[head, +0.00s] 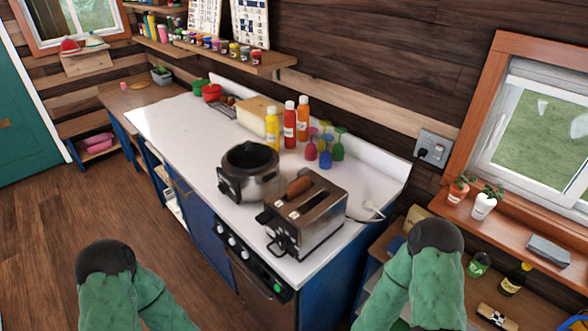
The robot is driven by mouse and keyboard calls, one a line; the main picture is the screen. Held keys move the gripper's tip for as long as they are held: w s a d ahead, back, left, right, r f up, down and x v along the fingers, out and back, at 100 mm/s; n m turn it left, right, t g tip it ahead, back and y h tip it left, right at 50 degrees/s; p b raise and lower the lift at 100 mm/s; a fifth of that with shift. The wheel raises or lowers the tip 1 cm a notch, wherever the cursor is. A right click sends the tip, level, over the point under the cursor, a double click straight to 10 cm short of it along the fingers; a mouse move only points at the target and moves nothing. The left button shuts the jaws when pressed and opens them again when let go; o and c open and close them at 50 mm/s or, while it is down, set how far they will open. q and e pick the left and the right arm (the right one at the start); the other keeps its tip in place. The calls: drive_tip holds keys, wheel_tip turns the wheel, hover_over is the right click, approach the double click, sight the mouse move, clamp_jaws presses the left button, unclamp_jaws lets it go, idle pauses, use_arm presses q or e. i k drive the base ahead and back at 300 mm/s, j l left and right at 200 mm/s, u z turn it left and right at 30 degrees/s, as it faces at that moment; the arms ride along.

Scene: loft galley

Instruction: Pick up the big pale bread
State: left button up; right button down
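A big pale block that looks like the pale bread (252,112) lies at the back of the white counter (180,122), near the wall. A yellow bottle (272,128) stands in front of its right end and hides part of it. A smaller brown piece of bread (299,186) sticks up out of a slot of the metal toaster (308,222). Two green arm parts of mine with dark round ends show at the bottom left and bottom right, well apart from the bread. No gripper fingers are in view.
A dark pot (249,172) stands beside the toaster. Red (290,126) and orange (303,120) bottles and several coloured goblets (325,148) stand right of the bread. Red (211,92) and green cups are to its left. The counter's left front part is clear.

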sight(300, 186)
drive_tip(key=i+l+u, duration=0.15)
drive_tip(key=l+u, duration=0.25)
drive_tip(key=l, duration=0.2)
drive_tip(key=l+u, duration=0.4)
drive_tip(key=l, duration=0.2)
drive_tip(key=l+u, duration=0.45)
drive_tip(key=l, duration=0.2)
